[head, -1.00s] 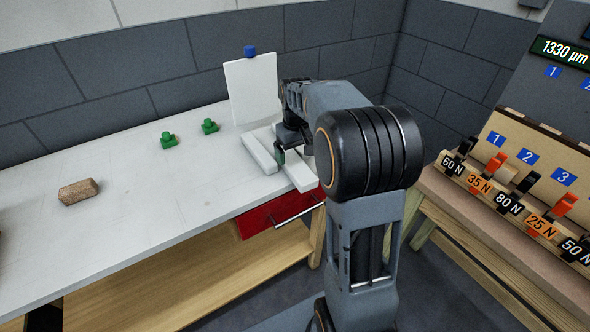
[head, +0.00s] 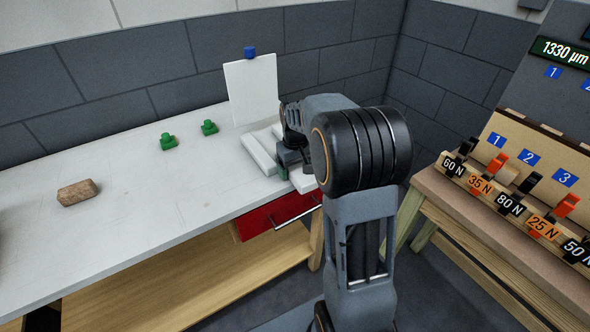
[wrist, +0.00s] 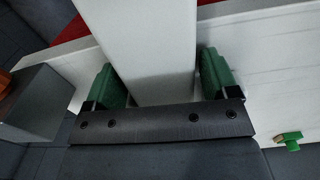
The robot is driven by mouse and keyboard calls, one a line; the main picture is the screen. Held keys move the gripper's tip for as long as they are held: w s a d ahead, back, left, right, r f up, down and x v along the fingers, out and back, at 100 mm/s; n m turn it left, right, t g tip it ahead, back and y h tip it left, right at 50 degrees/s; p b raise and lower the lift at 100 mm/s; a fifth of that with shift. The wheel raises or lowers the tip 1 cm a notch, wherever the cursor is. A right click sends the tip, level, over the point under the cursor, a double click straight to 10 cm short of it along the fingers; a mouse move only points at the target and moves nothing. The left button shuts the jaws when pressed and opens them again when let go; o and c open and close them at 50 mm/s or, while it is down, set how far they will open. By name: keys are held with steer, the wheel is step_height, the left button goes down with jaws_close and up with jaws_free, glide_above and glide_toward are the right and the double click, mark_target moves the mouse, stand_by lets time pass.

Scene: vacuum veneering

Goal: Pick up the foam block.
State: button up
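A long white block, which looks like the foam block, shows in the wrist view (wrist: 150,40), running down between my gripper's green fingers. My gripper (wrist: 163,80) straddles it, with one finger beside each long side. The fingers stand wide apart and look open; a narrow gap shows at the right finger, and contact on the left is unclear. In the head view my gripper (head: 291,168) is low over the right end of the white table, partly hidden by my arm. The white block (head: 304,182) shows there just right of the fingers.
Another white strip (head: 258,153) lies left of my gripper, and a white upright panel (head: 252,92) stands behind. Two green pieces (head: 168,141) (head: 209,127) and a brown block (head: 77,192) lie on the white table (head: 130,225). A red drawer (head: 279,214) is below. The table's middle is clear.

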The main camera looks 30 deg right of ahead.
steer(key=c, duration=0.8)
steer(key=shift+o, duration=0.2)
steer(key=shift+r, duration=0.1)
